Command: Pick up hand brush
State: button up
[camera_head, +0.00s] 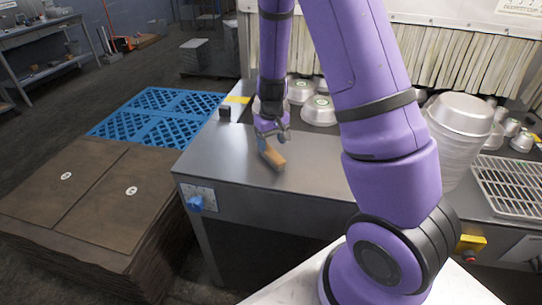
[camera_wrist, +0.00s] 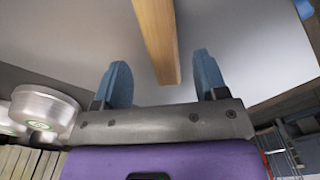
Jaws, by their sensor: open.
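The hand brush (camera_head: 273,155) shows as a wooden, tan-orange piece on the steel table top, near the table's left front part. In the wrist view its long wooden part (camera_wrist: 158,35) runs from the top edge down between my two blue fingers. My gripper (camera_head: 268,138) is above the table at the brush's far end, pointing down. In the wrist view my gripper (camera_wrist: 161,65) is open, with a gap on each side of the wood. I cannot make out any bristles. Whether the brush lies flat is hard to tell.
Metal pans (camera_head: 318,111) stand at the back of the table, and a tall pan stack (camera_head: 459,130) is at right. A wire rack (camera_head: 508,185) lies far right. A small dark block (camera_head: 225,113) sits at the left edge. The steel surface (camera_head: 215,150) around the brush is clear.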

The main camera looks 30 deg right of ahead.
aim_at(271, 151)
jog(key=shift+a+f, duration=0.15)
jog(key=shift+f, duration=2.15)
jog(key=c, duration=1.1)
jog(key=shift+r, duration=0.1)
notch_tip(271, 151, up, 10)
jog(key=shift+f, duration=0.1)
jog(key=o, duration=0.3)
jog(key=shift+c, duration=0.6)
